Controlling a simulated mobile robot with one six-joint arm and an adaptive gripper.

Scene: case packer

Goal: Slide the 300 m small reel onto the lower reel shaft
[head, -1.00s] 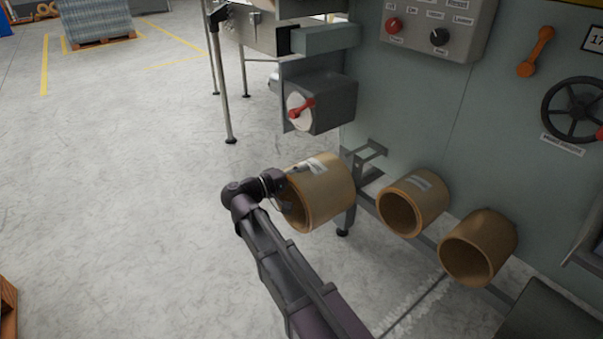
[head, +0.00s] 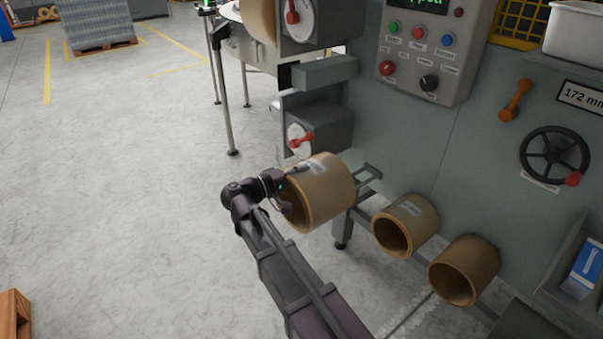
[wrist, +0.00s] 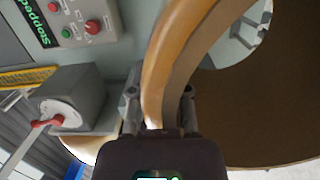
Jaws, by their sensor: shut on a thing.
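My gripper (head: 287,186) is shut on the near rim of a brown hollow reel (head: 326,191) with a pale label on top. The reel is held off the floor, its open end facing me, just in front of and below the lower grey block. In the wrist view my gripper (wrist: 160,105) has one finger on each side of the reel wall (wrist: 171,75). The lower reel shaft unit shows as a grey block (head: 325,124) with a white disc and a red handle (head: 302,140). Its lower part is hidden behind the reel. The label's text is too small to read.
Two more brown reels (head: 405,226) (head: 465,270) sit on a low rail to the right. An upper unit with a red handle (head: 292,12), a control panel (head: 432,50) and a handwheel (head: 554,155) are on the machine.

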